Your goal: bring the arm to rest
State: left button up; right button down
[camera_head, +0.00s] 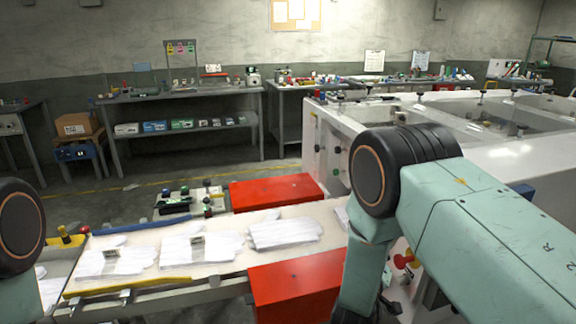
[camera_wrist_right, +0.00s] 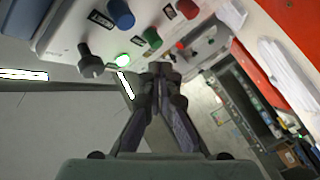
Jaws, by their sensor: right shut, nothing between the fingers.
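My right arm (camera_head: 455,215) comes in from the right in the head view, with its upper link and dark round joint in front of the white machine. Its gripper is out of sight there. In the right wrist view my right gripper (camera_wrist_right: 160,75) is shut with its fingertips together and nothing between them. It points toward a white control panel (camera_wrist_right: 70,30) with a blue knob, a green knob, a red knob and a lit green lamp. Part of my left arm (camera_head: 18,230) shows at the left edge of the head view; its gripper is out of the picture.
White gloves (camera_head: 285,232) lie in a row on a pale belt (camera_head: 240,262). Red covers (camera_head: 275,190) stand behind and in front of the belt. A large white machine (camera_head: 330,125) fills the right. Benches (camera_head: 185,95) line the back wall, with open floor before them.

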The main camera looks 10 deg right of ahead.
jog(key=s+a+f+m+g+y+b, duration=0.1)
jog(key=s+a+f+g+y+b, duration=0.2)
jog(key=s+f, duration=0.55)
jog(key=s+a+f+m+g+y+b, duration=0.1)
jog(key=s+a+f+g+y, duration=0.35)
jog(key=f, duration=0.65)
jog(key=s+a+f+g+y+b, duration=0.1)
jog(key=s+f+b, duration=0.3)
jog(key=s, duration=0.4)
jog(key=s+a+f+g+y+b, duration=0.1)
jog(key=s+f+b, duration=0.3)
jog(key=s, duration=0.5)
jog(key=s+a+f+g+y+b, duration=0.1)
jog(key=s+f+g+b, duration=0.2)
jog(key=s, duration=0.6)
notch_tip(320, 180, down, 2)
jog(key=shift+s+a+f+g+b, duration=0.2)
jog(key=shift+a+f+g+b, duration=0.05)
jog(key=shift+a+g+b, duration=0.15)
jog(key=shift+s+y, duration=0.1)
jog(key=shift+y, duration=0.15)
